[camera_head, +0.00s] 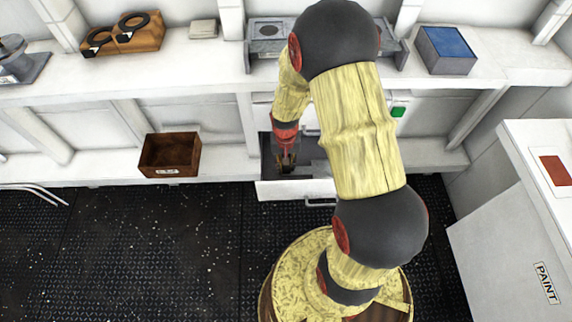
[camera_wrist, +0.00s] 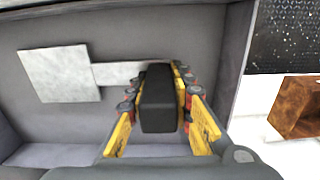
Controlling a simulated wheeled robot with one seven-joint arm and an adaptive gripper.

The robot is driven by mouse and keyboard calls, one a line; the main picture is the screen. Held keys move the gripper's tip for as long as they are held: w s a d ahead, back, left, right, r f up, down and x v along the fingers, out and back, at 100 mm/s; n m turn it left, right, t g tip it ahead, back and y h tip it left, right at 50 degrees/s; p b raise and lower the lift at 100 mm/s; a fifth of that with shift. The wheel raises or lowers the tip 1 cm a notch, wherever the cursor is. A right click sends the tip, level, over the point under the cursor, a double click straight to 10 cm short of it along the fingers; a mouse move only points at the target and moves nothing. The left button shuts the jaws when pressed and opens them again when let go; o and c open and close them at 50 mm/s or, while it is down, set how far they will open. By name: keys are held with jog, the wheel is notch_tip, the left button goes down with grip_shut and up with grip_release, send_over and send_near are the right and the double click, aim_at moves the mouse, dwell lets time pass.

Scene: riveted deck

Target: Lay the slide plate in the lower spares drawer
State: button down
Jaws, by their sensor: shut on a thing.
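The slide plate shows in the wrist view as a pale grey square plate (camera_wrist: 60,75) with a narrow stem and a black block-shaped handle (camera_wrist: 158,105). My gripper (camera_wrist: 158,82) is shut on the handle, with a finger on each side. The plate is within the grey walls of an open drawer (camera_wrist: 230,60); I cannot tell whether it touches the floor. In the head view the drawer (camera_head: 295,190) is pulled out below the bench, and my gripper (camera_head: 286,163) reaches down into it. The plate is hard to make out there.
A brown open bin (camera_head: 170,154) stands on the low ledge left of the drawer. The bench above holds a wooden block with black rings (camera_head: 124,34), a small pale block (camera_head: 203,29) and a blue-topped box (camera_head: 447,48). A white cabinet (camera_head: 510,230) stands at right.

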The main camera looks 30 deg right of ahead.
jog(key=shift+f, duration=0.35)
jog(key=c, duration=1.5)
grip_release()
notch_tip(320, 180, up, 12)
jog(key=s+a+r+n+t, duration=0.2)
jog(key=s+a+r, duration=0.2)
jog(key=r, duration=0.5)
jog(key=s+a+r+n+t+p, duration=0.1)
jog(key=s+a+r, duration=0.3)
jog(key=r, duration=0.5)
jog(key=s+a+r+n+t+p, duration=0.1)
jog(key=s+a+r+n+t, duration=0.1)
jog(key=s+r, duration=0.4)
jog(key=shift+a+r+n+t, duration=0.1)
jog(key=shift+a+r+n, duration=0.15)
jog(key=shift+a+r, duration=0.35)
jog(key=shift+a+r+n+t, duration=0.1)
jog(key=shift+a+r+n, duration=0.15)
jog(key=shift+r, duration=0.55)
jog(key=shift+a+r+n+t, duration=0.1)
jog(key=shift+a+r+n, duration=0.1)
jog(key=shift+a+r, duration=0.4)
